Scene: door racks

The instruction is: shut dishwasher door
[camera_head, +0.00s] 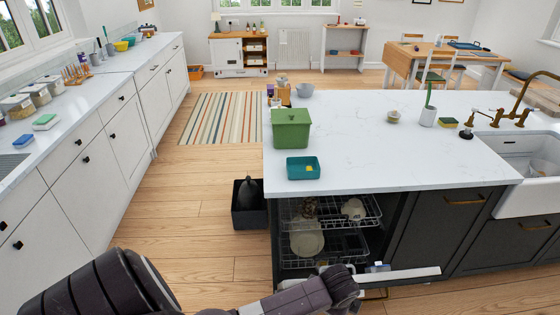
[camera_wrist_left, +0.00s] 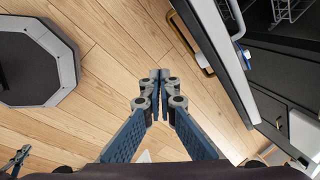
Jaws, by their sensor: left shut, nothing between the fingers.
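The dishwasher (camera_head: 318,268) is built into the left end of the dark island, its racks showing with dishes inside. Its door (camera_head: 408,273) hangs open; in the head view I see mostly its pale edge. In the left wrist view the door (camera_wrist_left: 218,62) runs down the right side, with a brass handle (camera_wrist_left: 190,45) on its outer face. My left gripper (camera_head: 344,289) is at the door's left part in the head view, partly hidden by its own wrist. In the wrist view its empty fingers (camera_wrist_left: 158,75) are shut, left of the door's outer face; contact is unclear.
A dark bin (camera_head: 245,218) stands on the floor left of the island. A green container (camera_head: 291,128) and teal tray (camera_head: 303,168) sit on the white countertop (camera_head: 370,130). White cabinets (camera_head: 100,160) line the left wall. The wooden floor (camera_head: 195,215) between is open.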

